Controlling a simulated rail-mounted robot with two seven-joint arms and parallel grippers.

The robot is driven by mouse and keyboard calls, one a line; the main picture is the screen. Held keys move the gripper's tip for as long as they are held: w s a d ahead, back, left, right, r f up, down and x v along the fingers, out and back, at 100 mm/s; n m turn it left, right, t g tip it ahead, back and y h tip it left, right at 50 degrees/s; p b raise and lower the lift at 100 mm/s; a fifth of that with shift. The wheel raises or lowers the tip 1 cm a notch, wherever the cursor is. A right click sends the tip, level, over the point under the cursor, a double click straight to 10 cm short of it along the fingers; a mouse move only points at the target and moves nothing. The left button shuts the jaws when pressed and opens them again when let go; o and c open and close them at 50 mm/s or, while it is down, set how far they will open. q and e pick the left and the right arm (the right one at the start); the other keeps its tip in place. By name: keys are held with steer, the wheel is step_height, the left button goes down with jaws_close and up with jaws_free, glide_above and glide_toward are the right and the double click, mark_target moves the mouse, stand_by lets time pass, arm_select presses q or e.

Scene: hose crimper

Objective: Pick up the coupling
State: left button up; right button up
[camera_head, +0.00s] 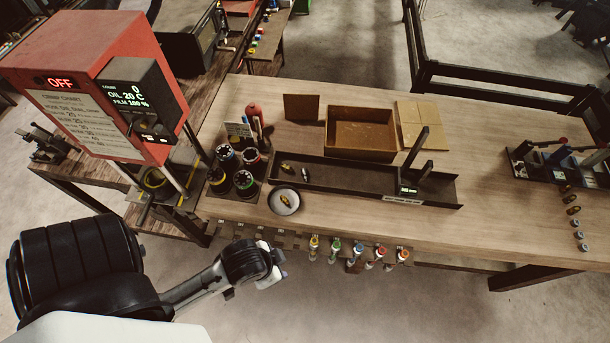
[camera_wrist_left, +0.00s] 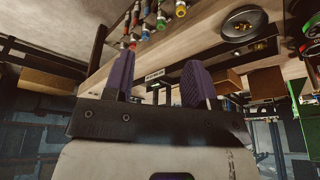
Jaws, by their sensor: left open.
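A small brass-coloured fitting, which looks like the coupling (camera_head: 286,201), lies in a round grey dish (camera_head: 275,208) near the table's front edge. The dish also shows at the upper right of the left wrist view (camera_wrist_left: 262,33), with the fitting (camera_wrist_left: 238,25) in it. Two more small pieces lie in the left end of the long black tray (camera_head: 340,183). My left gripper (camera_head: 272,277) is in front of the table edge, apart from the dish. Its purple fingers (camera_wrist_left: 159,78) are spread with nothing between them. My right gripper does not show.
A red crimper (camera_head: 95,60) reading OFF stands at the left. Black cylinders (camera_head: 245,183) stand left of the dish. A cardboard box (camera_head: 360,130) sits behind the tray. Several colour-banded fittings (camera_head: 335,248) hang along the front edge. The table right of the tray is mostly clear.

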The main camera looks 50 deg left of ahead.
arm_select(q)
steer(key=shift+o, duration=0.3)
steer(key=o, duration=0.4)
steer(key=shift+o, duration=0.5)
